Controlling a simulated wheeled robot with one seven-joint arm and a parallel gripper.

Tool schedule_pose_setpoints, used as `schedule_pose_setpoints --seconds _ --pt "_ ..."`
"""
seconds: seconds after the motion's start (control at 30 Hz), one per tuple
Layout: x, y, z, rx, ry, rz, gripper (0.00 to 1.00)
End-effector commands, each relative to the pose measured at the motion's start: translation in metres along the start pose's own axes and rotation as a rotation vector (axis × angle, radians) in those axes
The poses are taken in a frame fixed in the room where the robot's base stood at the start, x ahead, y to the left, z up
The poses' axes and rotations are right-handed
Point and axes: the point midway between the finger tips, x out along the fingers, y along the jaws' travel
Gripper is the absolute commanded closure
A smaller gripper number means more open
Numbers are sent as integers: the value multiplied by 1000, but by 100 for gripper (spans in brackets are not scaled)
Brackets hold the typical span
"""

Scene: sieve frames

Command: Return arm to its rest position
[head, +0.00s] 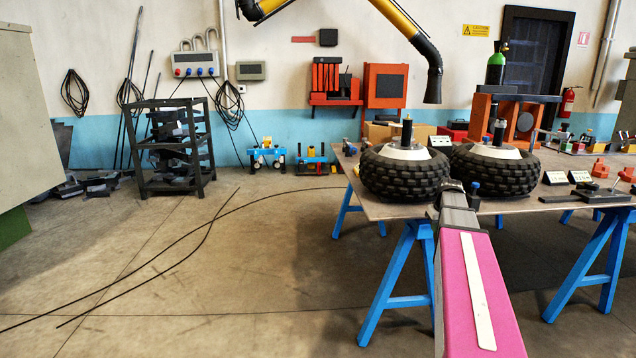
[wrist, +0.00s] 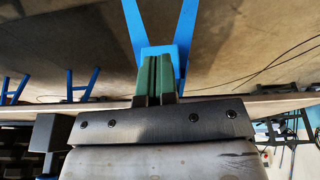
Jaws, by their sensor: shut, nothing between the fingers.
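My pink arm (head: 478,290) reaches forward from the lower right of the head view. My gripper (head: 452,187) is at its far end, by the front edge of the worktable (head: 395,209) and in front of the gap between two black tyres. In the wrist view my gripper (wrist: 158,62) shows two green fingers pressed together with nothing between them. The fingers overlap a blue trestle in that view. Whether they touch the table edge cannot be told.
A left tyre (head: 405,172) and a right tyre (head: 496,170) lie on the table close to my gripper. Blue trestle legs (head: 395,272) stand below. A dark rack (head: 172,148) stands at the back left. The floor (head: 230,270) left of my arm is open, with cables across it.

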Motion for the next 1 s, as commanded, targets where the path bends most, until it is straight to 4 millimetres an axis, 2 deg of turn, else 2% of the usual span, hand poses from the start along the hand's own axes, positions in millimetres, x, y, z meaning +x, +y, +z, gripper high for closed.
schedule_pose_setpoints --seconds 0.03,0.2,0.4,0.5,0.6,0.7,0.8,1.0 --pt "17 -33 20 7 -24 -11 100" --pt "63 -114 67 51 -96 -31 100" --pt "100 -199 135 98 -181 -35 100" --pt "113 -234 168 117 -221 -30 100" --pt "121 -259 195 133 -251 -23 100" --pt "125 -274 212 144 -270 -16 100" --pt "128 -281 221 150 -279 -12 100" --pt "128 -283 223 152 -281 -11 100"
